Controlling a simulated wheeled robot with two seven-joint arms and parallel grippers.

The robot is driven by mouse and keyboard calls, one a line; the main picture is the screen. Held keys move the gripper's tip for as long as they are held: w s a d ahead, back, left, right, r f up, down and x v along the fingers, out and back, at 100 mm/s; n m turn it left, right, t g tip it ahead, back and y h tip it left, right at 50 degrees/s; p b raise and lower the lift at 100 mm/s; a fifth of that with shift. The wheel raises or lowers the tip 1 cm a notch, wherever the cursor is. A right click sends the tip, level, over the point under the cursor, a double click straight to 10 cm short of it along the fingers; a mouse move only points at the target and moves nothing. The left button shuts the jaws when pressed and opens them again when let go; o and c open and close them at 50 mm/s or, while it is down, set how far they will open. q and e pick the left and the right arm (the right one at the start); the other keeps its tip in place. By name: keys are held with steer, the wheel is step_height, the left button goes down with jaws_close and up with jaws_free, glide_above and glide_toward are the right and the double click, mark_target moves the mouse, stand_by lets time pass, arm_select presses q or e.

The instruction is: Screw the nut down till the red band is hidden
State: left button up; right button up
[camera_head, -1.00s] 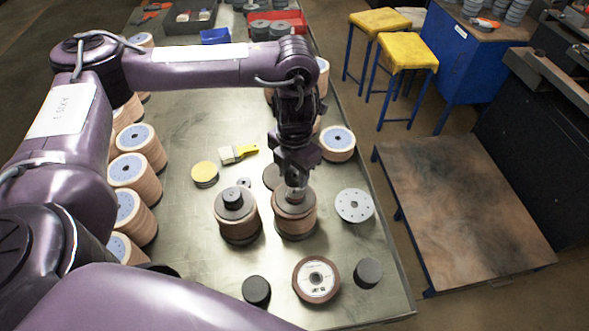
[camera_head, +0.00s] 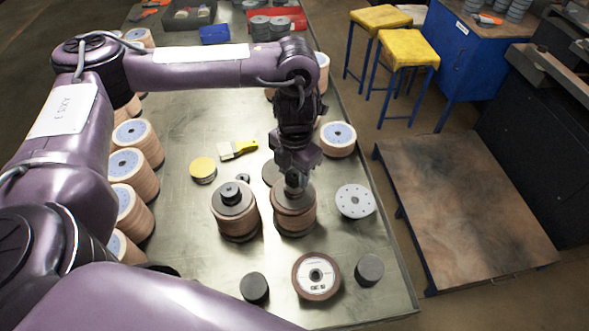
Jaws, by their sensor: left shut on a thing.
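My left gripper (camera_head: 294,182) points down onto the top of a stack of brown flap discs (camera_head: 294,214) at the middle right of the table. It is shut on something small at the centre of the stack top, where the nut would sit. The fingers hide the nut, and I cannot make out a red band. A second stack of flap discs (camera_head: 234,217) stands just left of it, with a dark round plate and a black knob on top. My right gripper is not in view.
A pale disc with holes (camera_head: 355,201) lies right of the stack. A labelled disc (camera_head: 316,276) and dark cylinders (camera_head: 254,288) are in front. A yellow-topped tin (camera_head: 203,169) and a brush (camera_head: 238,150) lie behind left. Several disc stacks (camera_head: 127,163) line the left edge.

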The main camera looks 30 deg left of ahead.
arm_select(q)
steer(key=shift+f, duration=0.1)
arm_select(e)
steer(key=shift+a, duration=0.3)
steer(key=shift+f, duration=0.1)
arm_select(q)
steer(key=shift+f+b, duration=0.6)
steer(key=shift+f, duration=0.15)
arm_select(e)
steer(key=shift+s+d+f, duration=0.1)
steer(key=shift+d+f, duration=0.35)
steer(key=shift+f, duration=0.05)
arm_select(q)
steer(key=shift+f, duration=0.4)
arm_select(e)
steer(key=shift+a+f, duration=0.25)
arm_select(q)
steer(key=o, duration=1.1)
steer(key=shift+c, duration=0.2)
steer(key=shift+r, duration=0.1)
